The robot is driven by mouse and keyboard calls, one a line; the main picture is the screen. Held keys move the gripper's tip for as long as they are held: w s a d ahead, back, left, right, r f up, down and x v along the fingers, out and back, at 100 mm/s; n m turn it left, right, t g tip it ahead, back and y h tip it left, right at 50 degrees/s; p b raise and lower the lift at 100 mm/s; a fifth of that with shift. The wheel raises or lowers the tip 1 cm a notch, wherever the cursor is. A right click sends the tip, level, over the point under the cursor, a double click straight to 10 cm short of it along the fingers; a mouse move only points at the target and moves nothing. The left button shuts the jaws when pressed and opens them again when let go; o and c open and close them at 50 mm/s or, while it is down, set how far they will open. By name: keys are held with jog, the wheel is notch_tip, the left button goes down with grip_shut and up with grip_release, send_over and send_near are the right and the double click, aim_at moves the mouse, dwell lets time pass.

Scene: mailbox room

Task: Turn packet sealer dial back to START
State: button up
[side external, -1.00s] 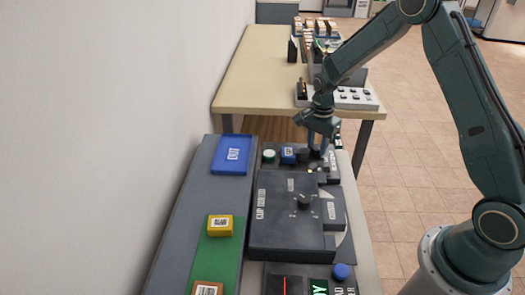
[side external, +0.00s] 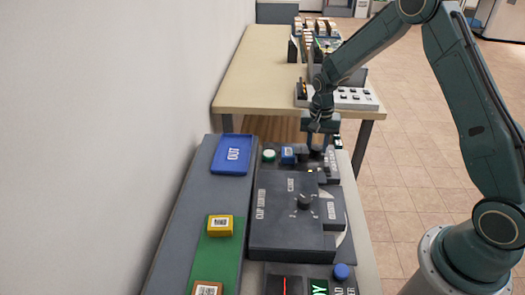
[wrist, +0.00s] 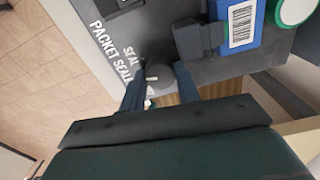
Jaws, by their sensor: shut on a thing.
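The packet sealer (wrist: 120,30) is a dark grey unit with white lettering, partly cut off in the wrist view. It also shows at the far end of the bench in the side view (side external: 333,168). Its dial (wrist: 158,75) is a dark round knob with a light grey mark, beside the word SEAL. My gripper (wrist: 159,82) has one finger on each side of the dial and is shut on it. In the side view my gripper (side external: 316,150) points down at the sealer and hides most of the dial. I cannot read a START mark.
A blue OUT tray (side external: 232,168) lies to the left. A wooden table (side external: 250,75) stands behind.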

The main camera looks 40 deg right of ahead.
aim_at(316, 147)
jog(key=shift+n, duration=0.4)
jog(key=o, duration=1)
notch_tip(316, 147, up, 14)
jog(key=shift+a+f, duration=0.1)
dwell(0.3)
